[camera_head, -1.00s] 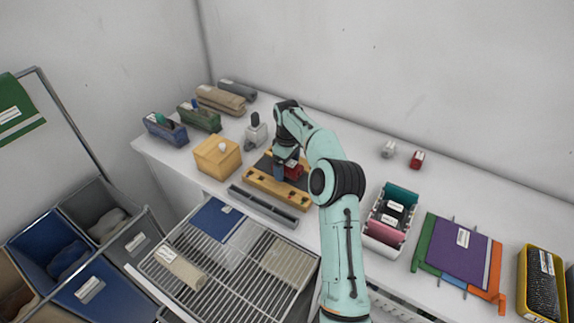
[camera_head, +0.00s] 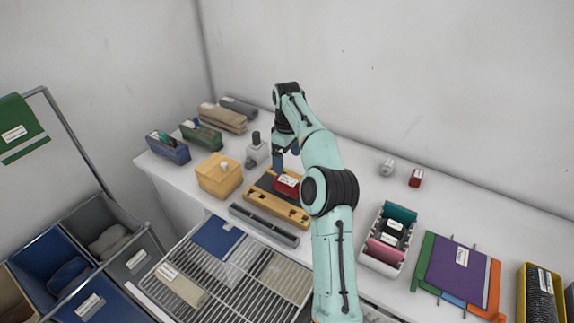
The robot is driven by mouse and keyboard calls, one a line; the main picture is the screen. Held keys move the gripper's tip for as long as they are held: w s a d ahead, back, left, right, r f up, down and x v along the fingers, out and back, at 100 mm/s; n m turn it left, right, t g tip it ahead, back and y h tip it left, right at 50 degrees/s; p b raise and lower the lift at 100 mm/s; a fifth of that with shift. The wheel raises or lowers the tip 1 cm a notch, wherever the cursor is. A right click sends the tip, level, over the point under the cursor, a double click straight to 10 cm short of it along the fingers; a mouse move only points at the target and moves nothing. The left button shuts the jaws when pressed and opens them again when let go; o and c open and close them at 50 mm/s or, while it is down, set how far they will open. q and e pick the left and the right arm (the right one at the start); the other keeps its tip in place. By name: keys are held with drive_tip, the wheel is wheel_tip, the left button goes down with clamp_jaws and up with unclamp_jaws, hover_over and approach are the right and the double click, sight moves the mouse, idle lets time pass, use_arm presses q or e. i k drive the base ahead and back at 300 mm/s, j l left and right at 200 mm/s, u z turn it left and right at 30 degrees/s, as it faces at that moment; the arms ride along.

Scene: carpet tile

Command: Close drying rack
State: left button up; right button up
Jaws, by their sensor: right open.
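The drying rack (camera_head: 262,297) is a pale wire grid that sticks out below the front edge of the white counter. Carpet tile pieces lie on it: a blue one (camera_head: 216,238), a beige rolled or folded one (camera_head: 182,288) and a tan one (camera_head: 285,277). My right gripper (camera_head: 287,160) is open and empty above the wooden jig on the counter, behind the rack and well apart from it. A red labelled block (camera_head: 287,184) sits on the jig just below the fingers. My left gripper does not show.
The wooden jig (camera_head: 262,200) and a grey bar (camera_head: 264,224) lie near the counter's edge. A yellow box (camera_head: 218,176) stands left of them. Bins (camera_head: 130,256) stand left of the rack. A white tray (camera_head: 386,262) and coloured sheets (camera_head: 456,270) lie right.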

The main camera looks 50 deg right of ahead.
sight(138, 293)
drive_tip(key=k+j, duration=0.25)
drive_tip(key=k, duration=0.2)
drive_tip(key=k+j, duration=0.2)
drive_tip(key=k, duration=0.3)
drive_tip(key=k+j, duration=0.25)
drive_tip(key=k, duration=0.2)
